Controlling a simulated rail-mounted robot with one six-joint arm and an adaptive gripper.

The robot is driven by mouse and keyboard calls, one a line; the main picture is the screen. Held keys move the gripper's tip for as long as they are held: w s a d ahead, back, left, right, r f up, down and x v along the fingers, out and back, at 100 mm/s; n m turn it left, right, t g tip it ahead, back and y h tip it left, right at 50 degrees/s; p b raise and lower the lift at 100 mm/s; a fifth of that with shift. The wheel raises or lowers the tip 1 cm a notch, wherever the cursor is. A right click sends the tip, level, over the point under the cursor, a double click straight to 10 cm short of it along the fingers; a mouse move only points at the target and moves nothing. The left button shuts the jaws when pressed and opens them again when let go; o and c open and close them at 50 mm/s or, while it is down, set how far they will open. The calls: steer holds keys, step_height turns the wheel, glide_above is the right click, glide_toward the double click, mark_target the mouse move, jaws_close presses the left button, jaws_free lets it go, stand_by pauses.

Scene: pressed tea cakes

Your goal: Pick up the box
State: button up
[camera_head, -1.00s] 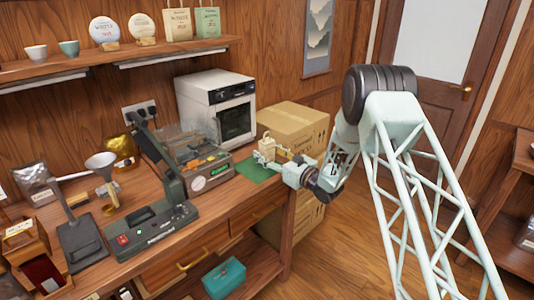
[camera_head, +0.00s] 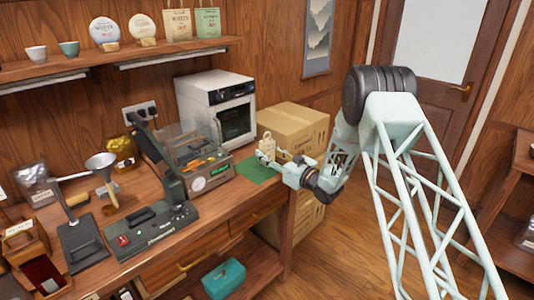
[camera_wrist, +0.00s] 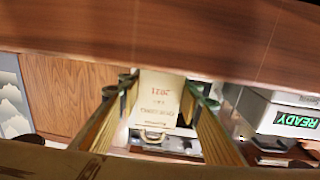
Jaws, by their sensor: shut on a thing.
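The box (camera_head: 266,149) is small and cream-coloured, with a handle on top. It is upright, at the back right end of the workbench, beside the green mat (camera_head: 257,170). My gripper (camera_head: 271,155) reaches in from the right and is shut on it. In the wrist view the box (camera_wrist: 158,98) shows printed text upside down and sits between the two fingers of my gripper (camera_wrist: 160,92). Whether its base touches the mat is too small to tell.
A sealing machine (camera_head: 195,165) stands left of the mat, with a white oven (camera_head: 218,105) behind. Large cardboard cartons (camera_head: 292,128) stand close behind my gripper. A teal box (camera_head: 223,278) lies on the lower shelf.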

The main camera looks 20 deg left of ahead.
mark_target(270, 147)
steer(key=shift+r, duration=0.1)
steer(key=shift+r+p, duration=0.55)
steer(key=shift+r, duration=1.2)
steer(key=s+d+r+p, duration=0.1)
steer(key=s, duration=1.5)
steer(key=shift+d+r+p, duration=0.15)
steer(key=shift+p, duration=0.25)
